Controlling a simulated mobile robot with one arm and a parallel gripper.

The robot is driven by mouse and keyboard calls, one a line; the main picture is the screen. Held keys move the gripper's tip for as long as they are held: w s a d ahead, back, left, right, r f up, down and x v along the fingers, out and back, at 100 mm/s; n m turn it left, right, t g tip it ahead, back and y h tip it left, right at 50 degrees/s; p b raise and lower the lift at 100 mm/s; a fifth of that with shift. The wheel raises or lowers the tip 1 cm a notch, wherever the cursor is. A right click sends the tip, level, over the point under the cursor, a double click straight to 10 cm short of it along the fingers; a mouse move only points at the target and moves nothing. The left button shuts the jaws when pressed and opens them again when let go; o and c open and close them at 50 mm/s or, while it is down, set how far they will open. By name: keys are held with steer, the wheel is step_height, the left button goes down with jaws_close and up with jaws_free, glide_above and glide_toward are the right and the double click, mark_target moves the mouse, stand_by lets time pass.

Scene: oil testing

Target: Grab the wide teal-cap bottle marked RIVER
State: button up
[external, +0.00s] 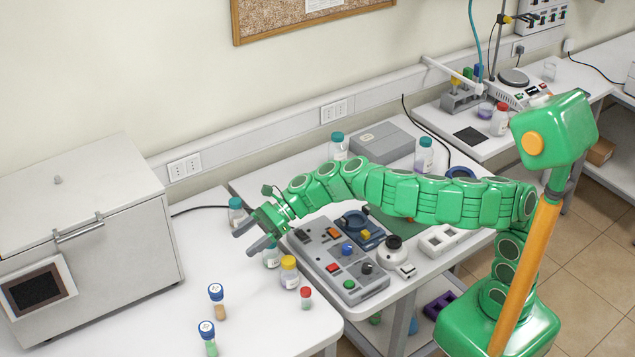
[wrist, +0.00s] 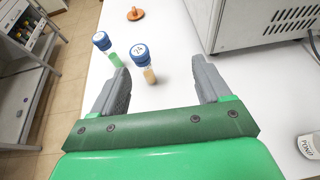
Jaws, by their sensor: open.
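Several teal-cap bottles show in the external view. One stands by the white oven (external: 236,215), one is partly hidden below my gripper (external: 271,258), one stands at the back wall (external: 338,148), and one is right of the grey box (external: 424,158). None of their labels is readable there, so I cannot tell which is marked RIVER. My gripper (external: 249,238) is open and empty above the left table, with bottles close on both sides. A bottle (wrist: 308,145) at the right edge has a label that seems to read POND.
Two blue-cap vials (external: 216,300) (external: 207,338) stand on the left table. A yellow-cap bottle (external: 289,272) and a small red-cap vial (external: 306,297) stand near the control panel (external: 340,262). The white oven (external: 85,235) fills the left. The table front is mostly clear.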

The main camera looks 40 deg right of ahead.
steer(key=w+d+m+t, duration=0.1)
steer(key=w+d, duration=0.6)
steer(key=d, duration=0.3)
steer(key=w+d+m+t, duration=0.1)
steer(key=w+d+t, duration=0.1)
steer(key=w+d, duration=0.75)
steer(key=w+d+m+t+h, duration=0.1)
steer(key=w+d, duration=0.1)
steer(key=d, duration=0.9)
steer(key=w+d+m+t+h, duration=0.1)
steer(key=w+d, duration=0.1)
steer(key=d, duration=0.9)
steer(key=m+t+h, duration=0.2)
steer(key=m+t, duration=0.2)
steer(key=m, duration=0.1)
glide_toward(425, 143)
step_height(425, 143, up, 3)
steer(key=w, duration=0.3)
steer(key=shift+w+a+f, duration=0.8)
steer(key=shift+w+f, duration=0.05)
steer(key=shift+f, duration=0.5)
steer(key=shift+w+a+f, duration=0.8)
steer(key=shift+w+f, duration=0.1)
steer(key=shift+f, duration=0.45)
steer(key=shift+w+a+f, duration=0.8)
steer(key=shift+w+f, duration=0.05)
steer(key=shift+f, duration=0.55)
